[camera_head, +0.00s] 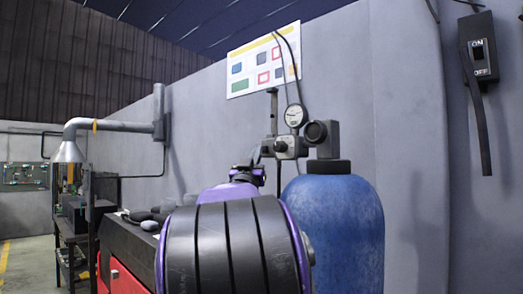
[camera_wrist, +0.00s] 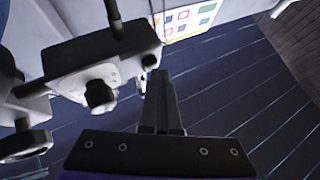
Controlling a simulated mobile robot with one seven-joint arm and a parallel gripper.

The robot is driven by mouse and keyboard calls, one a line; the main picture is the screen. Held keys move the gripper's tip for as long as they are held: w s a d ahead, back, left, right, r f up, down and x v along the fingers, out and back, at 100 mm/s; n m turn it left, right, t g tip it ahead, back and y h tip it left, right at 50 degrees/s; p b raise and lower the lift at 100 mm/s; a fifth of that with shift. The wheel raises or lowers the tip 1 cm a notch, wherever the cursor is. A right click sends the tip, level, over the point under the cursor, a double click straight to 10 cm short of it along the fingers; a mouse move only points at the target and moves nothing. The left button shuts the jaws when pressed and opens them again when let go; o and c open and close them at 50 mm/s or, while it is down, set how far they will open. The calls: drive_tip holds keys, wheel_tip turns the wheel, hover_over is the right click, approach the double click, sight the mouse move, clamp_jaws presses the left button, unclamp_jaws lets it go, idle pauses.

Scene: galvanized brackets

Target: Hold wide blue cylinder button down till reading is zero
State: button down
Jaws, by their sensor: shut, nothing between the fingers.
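The wide blue cylinder (camera_head: 335,225) stands upright at right of centre, partly behind my arm. A grey valve block with a dark round button (camera_head: 280,146) sits left of its top. A round white-faced gauge (camera_head: 295,115) is above; its reading is too small to tell. In the wrist view the block (camera_wrist: 75,62) and its button (camera_wrist: 100,95) are left of my fingers. My gripper (camera_wrist: 160,85) is shut and empty, its fingertips beside the block in the picture; contact cannot be told. In the head view my arm hides most of the gripper.
A dark round valve head (camera_head: 318,132) tops the cylinder. A hose curves above the gauge, before a wall poster (camera_head: 263,62). A red and black bench (camera_head: 115,255) with dark items stands at left. An ON/OFF switch box (camera_head: 478,47) hangs on the right wall.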

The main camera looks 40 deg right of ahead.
idle(0.4)
drive_tip(key=shift+s+a+b, duration=0.1)
drive_tip(key=shift+a+b, duration=0.3)
drive_tip(key=shift+a, duration=0.5)
drive_tip(key=shift+s+a+b, duration=0.2)
drive_tip(key=shift+a+b, duration=0.35)
drive_tip(key=shift+a, duration=1.95)
